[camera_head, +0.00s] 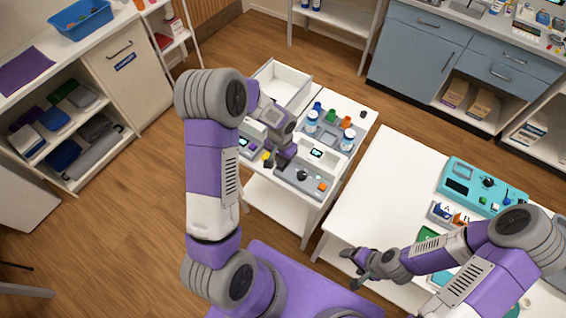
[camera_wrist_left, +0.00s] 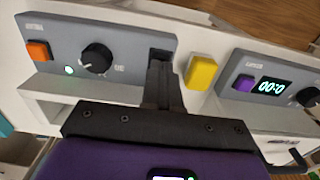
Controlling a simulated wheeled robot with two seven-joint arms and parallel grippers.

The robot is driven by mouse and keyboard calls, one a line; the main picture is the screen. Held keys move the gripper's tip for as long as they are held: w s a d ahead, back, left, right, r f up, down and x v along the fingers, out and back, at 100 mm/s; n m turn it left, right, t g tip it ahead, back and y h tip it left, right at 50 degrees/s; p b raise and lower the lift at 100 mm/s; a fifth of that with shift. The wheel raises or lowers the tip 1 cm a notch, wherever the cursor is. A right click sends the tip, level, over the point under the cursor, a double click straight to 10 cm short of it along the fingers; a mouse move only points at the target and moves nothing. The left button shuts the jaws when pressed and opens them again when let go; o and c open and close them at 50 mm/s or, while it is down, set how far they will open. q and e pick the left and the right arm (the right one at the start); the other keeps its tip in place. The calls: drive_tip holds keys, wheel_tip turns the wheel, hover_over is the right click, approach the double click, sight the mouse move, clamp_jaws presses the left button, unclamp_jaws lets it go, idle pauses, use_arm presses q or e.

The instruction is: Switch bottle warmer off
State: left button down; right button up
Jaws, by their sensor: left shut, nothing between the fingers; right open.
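A grey control panel (camera_wrist_left: 125,50) with an orange button, a black knob (camera_wrist_left: 96,58) and a small lit pale-green light (camera_wrist_left: 69,71) fills the left of the left wrist view; its label is too blurred to read. I cannot tell for sure that it belongs to the bottle warmer. The panel shows in the head view on the white cart (camera_head: 303,176). My left gripper (camera_head: 279,164) is shut and empty; its fingertips (camera_wrist_left: 162,62) are at a dark switch or slot (camera_wrist_left: 160,53) on the panel, partly hiding it. Contact is unclear. My right gripper (camera_head: 360,267) is open, near the right table.
A yellow block (camera_wrist_left: 201,72) stands beside the panel. A second panel has a purple button (camera_wrist_left: 244,84) and a lit display (camera_wrist_left: 271,87). A white table (camera_head: 370,190) is to the right.

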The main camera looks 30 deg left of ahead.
use_arm(q)
drive_tip(key=shift+f+b, duration=0.6)
drive_tip(key=shift+f, duration=0.15)
idle(0.3)
drive_tip(key=shift+r+p, duration=2.4)
drive_tip(key=shift+r, duration=1.15)
drive_tip(key=shift+s+f, duration=0.1)
